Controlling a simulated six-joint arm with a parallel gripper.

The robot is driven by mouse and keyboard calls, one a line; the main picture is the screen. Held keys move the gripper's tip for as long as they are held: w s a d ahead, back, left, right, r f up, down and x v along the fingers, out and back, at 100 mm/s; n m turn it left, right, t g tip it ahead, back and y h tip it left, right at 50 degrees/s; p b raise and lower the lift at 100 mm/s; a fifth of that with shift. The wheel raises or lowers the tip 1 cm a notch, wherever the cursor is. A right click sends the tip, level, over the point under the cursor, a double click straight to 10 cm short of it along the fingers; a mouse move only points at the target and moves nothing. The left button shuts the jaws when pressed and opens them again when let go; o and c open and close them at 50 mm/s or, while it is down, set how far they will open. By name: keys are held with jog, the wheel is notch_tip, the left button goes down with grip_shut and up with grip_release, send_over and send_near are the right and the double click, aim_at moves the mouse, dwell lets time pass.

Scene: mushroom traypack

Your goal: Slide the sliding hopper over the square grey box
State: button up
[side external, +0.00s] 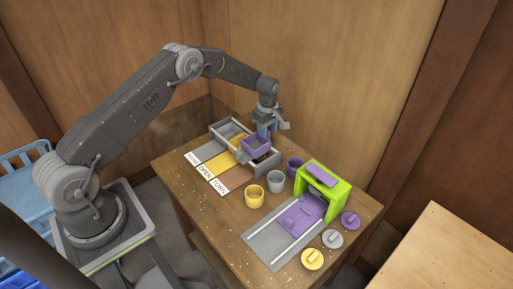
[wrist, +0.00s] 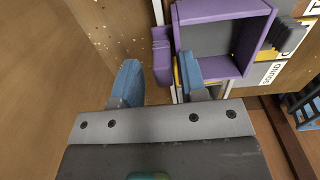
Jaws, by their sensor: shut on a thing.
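The sliding hopper, a purple open-topped square frame (side external: 256,145), sits on the row of boxes at the back of the table. In the wrist view the hopper (wrist: 222,12) is at top right, with grey showing inside it. My gripper (side external: 268,128) is at its far side; in the wrist view the blue fingers (wrist: 158,72) straddle a purple tab on the hopper's side and are shut on it. The square grey box (side external: 226,130) is at the left end of the row, left of the hopper in the side view. What lies directly under the hopper is partly hidden.
Yellow (side external: 254,196), grey (side external: 275,181) and purple cups stand nearby. A green arch (side external: 326,190) with a purple slider and several round lids occupy the right side. A wall rises behind the table.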

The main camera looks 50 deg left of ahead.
jog(key=shift+s+a+f, duration=0.1)
jog(key=shift+a+f, duration=0.2)
jog(key=shift+a, duration=2.35)
jog(key=shift+s+a+f, duration=0.1)
jog(key=shift+a+f, duration=0.2)
jog(key=shift+a, duration=2.35)
jog(key=shift+s+a+f, duration=0.1)
jog(key=shift+a+f, duration=0.2)
jog(key=shift+a, duration=2.35)
jog(key=o, duration=0.7)
jog(key=shift+a, duration=0.15)
jog(key=shift+c, duration=0.2)
jog(key=shift+s+a+r, duration=0.1)
jog(key=shift+c, duration=0.2)
jog(key=shift+o, duration=0.4)
jog(key=shift+r, duration=2.4)
